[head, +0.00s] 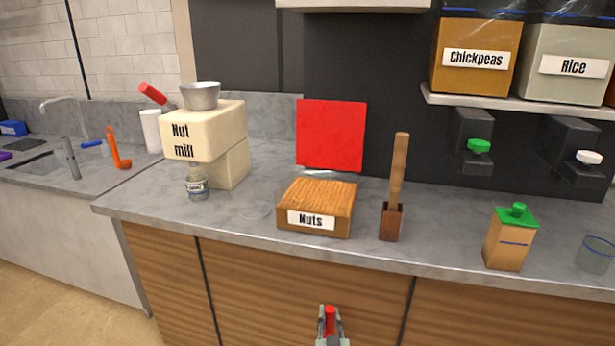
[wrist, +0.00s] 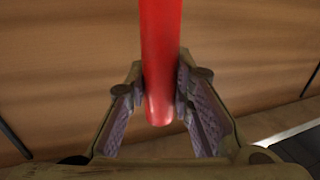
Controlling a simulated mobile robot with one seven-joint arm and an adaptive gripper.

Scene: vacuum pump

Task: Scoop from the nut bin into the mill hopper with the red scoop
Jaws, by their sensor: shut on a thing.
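My gripper (head: 331,313) is low in front of the cabinet doors, below the counter edge and nearly under the bin. It is shut on a red rod-like handle, which I take as the red scoop (wrist: 161,50). The handle runs up between the fingers in the wrist view. The scoop's bowl is not visible.
A red square panel (head: 331,135) stands behind the bin. A wooden-handled tool (head: 396,190) stands upright to its right, then a green-topped carton (head: 509,238) and a clear glass (head: 595,254). A small jar (head: 197,187) is at the mill's front. A shelf hangs upper right.

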